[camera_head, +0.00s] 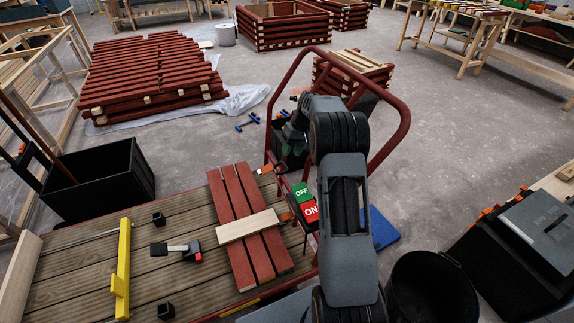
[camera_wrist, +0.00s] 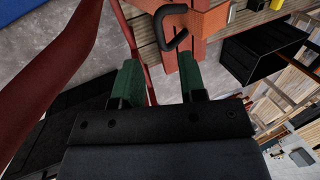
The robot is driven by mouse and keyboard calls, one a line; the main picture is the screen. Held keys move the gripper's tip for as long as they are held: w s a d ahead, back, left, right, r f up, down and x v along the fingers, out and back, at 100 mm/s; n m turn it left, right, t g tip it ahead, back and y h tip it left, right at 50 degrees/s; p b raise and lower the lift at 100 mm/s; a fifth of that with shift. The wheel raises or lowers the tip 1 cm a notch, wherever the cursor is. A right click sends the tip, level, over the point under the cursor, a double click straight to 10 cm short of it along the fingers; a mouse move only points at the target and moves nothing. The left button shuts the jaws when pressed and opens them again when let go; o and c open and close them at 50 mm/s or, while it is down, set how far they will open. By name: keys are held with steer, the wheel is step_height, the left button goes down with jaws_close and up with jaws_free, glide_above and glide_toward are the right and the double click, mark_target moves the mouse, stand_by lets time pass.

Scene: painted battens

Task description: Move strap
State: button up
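In the wrist view, a black loop (camera_wrist: 175,25) and orange-red wood (camera_wrist: 194,65) show beyond the fingers.
The slatted bench (camera_head: 190,285) carries a yellow bar (camera_head: 122,270) and a black clamp-like tool (camera_head: 180,249). A green-and-red OFF/ON switch (camera_head: 305,202) stands at its right side. A black bin (camera_head: 105,190) is left, a black bucket (camera_head: 430,290) right.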

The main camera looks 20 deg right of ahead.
mark_target(285, 165)
steer(key=shift+b+x, duration=0.55)
steer(key=shift+x, duration=2.2)
jaws_close()
